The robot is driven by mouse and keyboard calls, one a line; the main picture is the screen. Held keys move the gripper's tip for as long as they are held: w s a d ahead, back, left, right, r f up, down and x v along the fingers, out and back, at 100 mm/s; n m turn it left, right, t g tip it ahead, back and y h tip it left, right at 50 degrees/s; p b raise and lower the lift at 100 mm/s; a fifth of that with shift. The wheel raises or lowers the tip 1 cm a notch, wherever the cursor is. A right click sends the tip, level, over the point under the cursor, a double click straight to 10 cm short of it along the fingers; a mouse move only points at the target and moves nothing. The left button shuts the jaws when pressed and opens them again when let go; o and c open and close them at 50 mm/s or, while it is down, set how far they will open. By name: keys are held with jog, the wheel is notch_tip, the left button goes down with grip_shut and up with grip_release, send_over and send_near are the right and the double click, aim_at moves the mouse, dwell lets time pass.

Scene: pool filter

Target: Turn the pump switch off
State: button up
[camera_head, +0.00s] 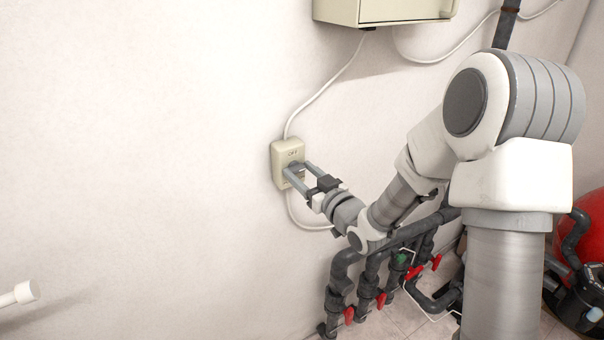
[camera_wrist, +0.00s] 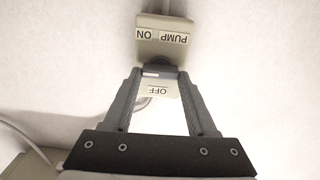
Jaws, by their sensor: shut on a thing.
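The pump switch is a cream box (camera_head: 286,151) on the white wall, with an OFF label near its top. In the wrist view the box (camera_wrist: 164,48) appears upside down, with PUMP and ON labels on one side and an OFF label on the other. A dark toggle (camera_wrist: 160,71) sits between the ON and OFF labels. My gripper (camera_head: 295,170) reaches the front of the box. In the wrist view my gripper (camera_wrist: 160,76) has its two fingertips shut on the toggle, one on each side. I cannot tell which way the toggle is tilted.
A cream cabinet (camera_head: 385,10) hangs above, with a white cable (camera_head: 325,88) running down to the switch box. Dark pipes with red-handled valves (camera_head: 381,299) stand below my arm. A red tank (camera_head: 590,235) is at the right.

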jog(key=shift+f+b, duration=0.15)
jog(key=shift+b, duration=0.2)
jog(key=n+b, duration=0.1)
jog(key=b, duration=0.1)
jog(key=n+b, duration=0.1)
jog(key=b, duration=0.1)
jog(key=n+b, duration=0.1)
jog(key=b, duration=0.2)
jog(key=shift+a+f+n, duration=0.1)
jog(key=shift+f+n, duration=0.15)
jog(key=shift+n, duration=0.15)
jog(key=n+b, duration=0.5)
jog(key=b, duration=0.4)
jog(key=shift+s+a, duration=0.1)
jog(key=shift+s, duration=0.05)
jog(key=n+b, duration=0.4)
jog(key=b, duration=0.2)
jog(key=shift+n, duration=0.4)
jog(key=n+b, duration=0.2)
jog(key=b, duration=0.1)
jog(key=shift+n, duration=0.4)
jog(key=shift+r+n+b, duration=0.15)
jog(key=shift+n+b, duration=0.45)
jog(key=shift+r, duration=0.1)
jog(key=o, duration=1.4)
jog(key=shift+c, duration=0.2)
